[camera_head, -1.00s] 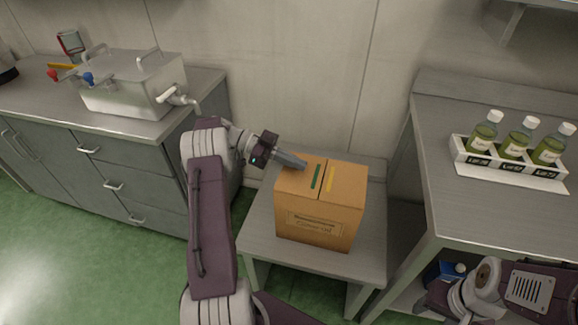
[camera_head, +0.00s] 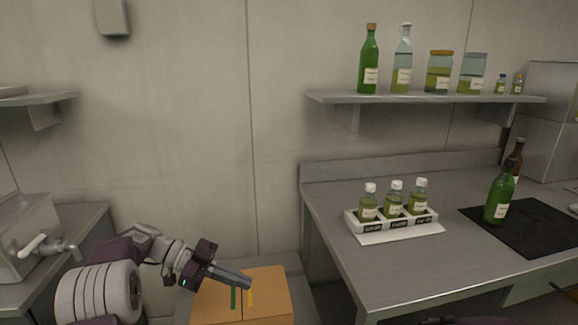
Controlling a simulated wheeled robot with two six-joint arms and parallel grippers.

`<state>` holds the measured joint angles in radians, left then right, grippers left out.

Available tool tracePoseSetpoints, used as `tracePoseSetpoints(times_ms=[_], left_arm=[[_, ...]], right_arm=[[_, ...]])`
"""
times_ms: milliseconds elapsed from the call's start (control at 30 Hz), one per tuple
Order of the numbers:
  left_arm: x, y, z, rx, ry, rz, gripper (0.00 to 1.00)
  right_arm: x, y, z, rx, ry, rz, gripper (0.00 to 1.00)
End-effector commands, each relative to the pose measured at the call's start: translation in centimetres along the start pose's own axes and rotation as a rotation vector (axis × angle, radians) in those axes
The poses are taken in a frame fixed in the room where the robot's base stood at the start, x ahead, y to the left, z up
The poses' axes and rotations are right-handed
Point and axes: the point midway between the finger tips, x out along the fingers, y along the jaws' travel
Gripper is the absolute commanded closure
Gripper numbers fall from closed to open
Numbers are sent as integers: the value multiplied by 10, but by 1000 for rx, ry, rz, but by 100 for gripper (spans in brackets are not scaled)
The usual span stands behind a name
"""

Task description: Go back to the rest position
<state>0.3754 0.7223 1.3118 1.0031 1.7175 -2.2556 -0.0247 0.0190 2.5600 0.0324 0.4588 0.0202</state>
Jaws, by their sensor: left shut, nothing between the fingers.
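My left gripper (camera_head: 248,284) is shut and empty. Its arm comes in from the lower left, and its fingertips are over the top of an orange-brown box (camera_head: 271,287) with a green and a yellow strip on its lid. I cannot tell whether the tips touch the box. The box stands on a low grey table, and its front is cut off by the bottom edge. My right gripper is not in view.
On the right counter (camera_head: 360,285) a white rack (camera_head: 398,227) holds 3 small bottles. A shelf (camera_head: 420,98) with bottles and jars hangs above. A metal tank (camera_head: 25,240) stands at left.

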Motion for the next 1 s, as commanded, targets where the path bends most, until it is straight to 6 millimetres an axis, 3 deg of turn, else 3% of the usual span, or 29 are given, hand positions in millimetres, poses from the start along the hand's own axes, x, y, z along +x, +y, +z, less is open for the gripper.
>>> tracePoseSetpoints(times_ms=[33, 67, 133, 200, 300, 400, 600, 767, 833, 1000], left_arm=[[25, 21, -16, -23, -66, 63, 100], [38, 35, -18, -67, -121, 92, 100], [62, 72, -13, -207, -279, 132, 100], [77, 114, 5, -384, -469, 124, 100], [77, 172, 47, -657, -753, -11, 100], [62, 206, 87, -875, -927, -227, 100], [39, 229, 138, -1198, -997, -628, 100], [31, 202, 146, -1413, -845, -933, 100], [17, 199, 115, -1456, -827, -959, 100], [-7, 195, 62, -1456, -829, -956, 100]], right_arm=[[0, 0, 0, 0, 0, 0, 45], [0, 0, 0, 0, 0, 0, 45], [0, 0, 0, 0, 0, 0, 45], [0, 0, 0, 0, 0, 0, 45], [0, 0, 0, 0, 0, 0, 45], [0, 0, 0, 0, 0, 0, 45], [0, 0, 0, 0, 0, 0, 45], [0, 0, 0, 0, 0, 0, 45], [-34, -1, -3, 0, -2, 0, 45], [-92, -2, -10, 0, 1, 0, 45]])
